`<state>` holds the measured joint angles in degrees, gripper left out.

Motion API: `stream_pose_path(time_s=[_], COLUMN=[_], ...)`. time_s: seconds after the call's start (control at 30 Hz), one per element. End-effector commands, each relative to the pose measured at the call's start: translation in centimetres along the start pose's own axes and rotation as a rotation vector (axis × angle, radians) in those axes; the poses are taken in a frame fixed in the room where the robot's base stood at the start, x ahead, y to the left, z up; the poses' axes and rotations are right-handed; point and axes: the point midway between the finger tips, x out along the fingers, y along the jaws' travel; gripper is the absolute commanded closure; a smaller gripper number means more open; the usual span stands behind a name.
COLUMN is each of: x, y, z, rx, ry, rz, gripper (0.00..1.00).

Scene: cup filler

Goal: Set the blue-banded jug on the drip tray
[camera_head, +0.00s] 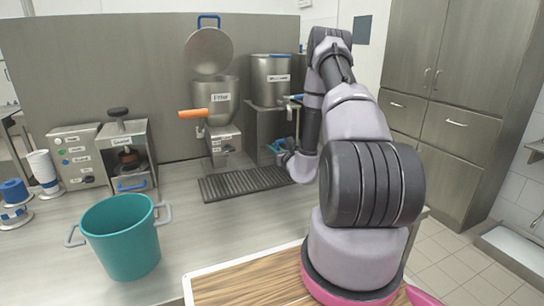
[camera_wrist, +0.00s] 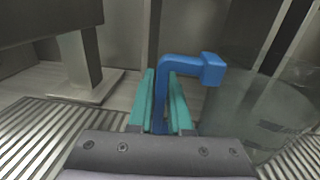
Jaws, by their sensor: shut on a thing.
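My gripper (camera_wrist: 162,90) has teal fingers shut on the blue handle (camera_wrist: 183,66) of a see-through jug (camera_wrist: 250,112), which fills the right of the wrist view. In the head view my gripper (camera_head: 278,147) is small, at the far right end of the drip tray, and the jug is mostly hidden there by my arm. The dark ribbed drip tray (camera_head: 240,184) lies on the counter; its slats also show in the wrist view (camera_wrist: 35,135). I cannot tell whether the jug's base touches the tray. Its band is not clear.
The filler (camera_head: 222,98) with an orange handle (camera_head: 194,114) stands behind the tray. A steel pot (camera_head: 271,80) sits on a stand to its right. A teal pot (camera_head: 122,238) is front left. A coffee machine (camera_head: 126,155) and stacked cups (camera_head: 42,168) stand at left.

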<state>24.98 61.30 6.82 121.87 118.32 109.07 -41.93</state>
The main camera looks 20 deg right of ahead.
Motion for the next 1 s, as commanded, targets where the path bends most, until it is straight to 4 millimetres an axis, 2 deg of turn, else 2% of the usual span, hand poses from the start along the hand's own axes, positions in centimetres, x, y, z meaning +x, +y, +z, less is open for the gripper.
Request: stream_pose_path(time_s=[0.1,0.33,0.7,0.73,0.8,1.0], x=[1.2,1.2,1.1,1.1,1.1,1.1], y=[0.1,0.0,0.0,0.0,0.0,0.0], z=[0.1,-3.4,-3.8,-3.8,-3.8,-3.8], rx=[0.000,0.002,0.001,0.000,0.000,0.000], ry=[-0.003,0.000,0.000,0.000,0.000,0.000], rz=[0.001,0.000,0.000,0.000,0.000,0.000], gripper=[1.00,1.00,1.00,0.75,0.53,0.53])
